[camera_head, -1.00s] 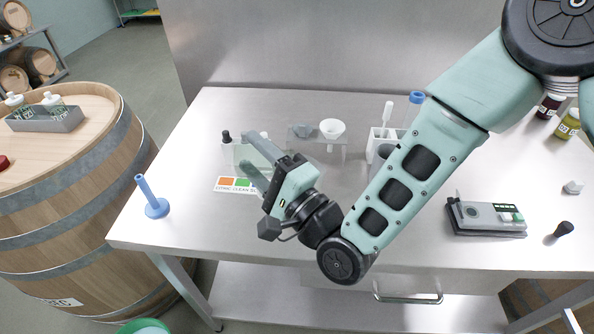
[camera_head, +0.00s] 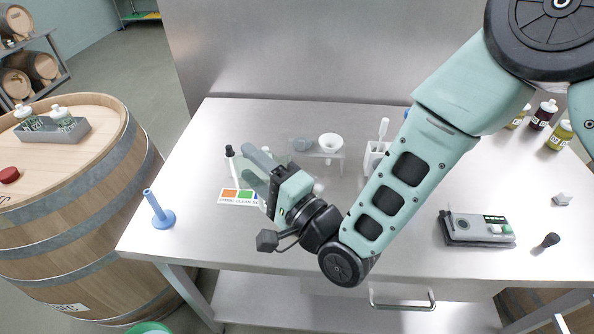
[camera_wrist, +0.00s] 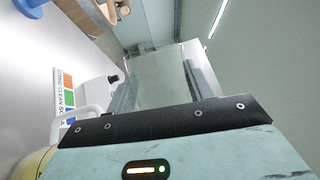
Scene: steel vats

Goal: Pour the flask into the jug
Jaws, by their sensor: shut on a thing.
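My gripper (camera_head: 257,168) is shut on a clear glass vessel, which I take for the flask (camera_head: 252,174), above the left part of the steel table. In the wrist view the flask (camera_wrist: 160,75) shows as a see-through shape between the two dark fingers. Its tilt and contents are hard to tell. A pale thing with a white looped handle, probably the jug (camera_wrist: 88,113), shows at the lower left of the wrist view, partly cut off by my gripper. In the head view my gripper and arm hide most of it.
A clear stand with a white funnel (camera_head: 331,142) and a white rack (camera_head: 375,155) are behind. A blue stand (camera_head: 162,216) is at the left edge, a grey instrument (camera_head: 477,229) at right. The front middle is clear.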

